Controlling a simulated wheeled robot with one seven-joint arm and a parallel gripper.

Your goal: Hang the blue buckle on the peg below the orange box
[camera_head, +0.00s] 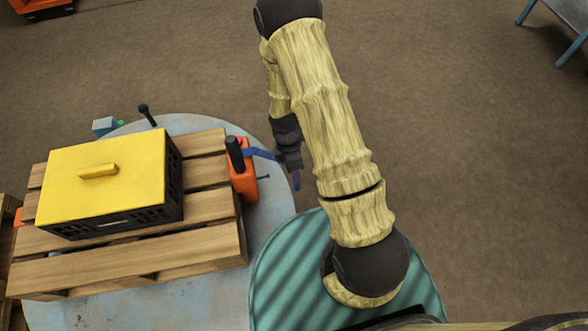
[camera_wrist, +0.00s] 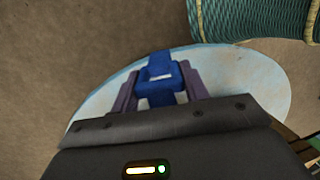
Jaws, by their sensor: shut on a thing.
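My gripper (camera_head: 292,168) is beside the right end of the pallet in the head view, pointing down. It is shut on the blue buckle (camera_wrist: 160,74), which sits between its two fingers in the wrist view. The orange box is at the pallet's right edge with a black upright part. A small dark peg (camera_head: 265,177) sticks out to the right beside the box. Whether the strap touches the box is unclear.
A black crate with a yellow lid (camera_head: 104,180) stands on the wooden pallet (camera_head: 130,272). The pallet lies on a round pale-blue table (camera_head: 275,205). A black-knobbed stick (camera_head: 147,115) stands behind.

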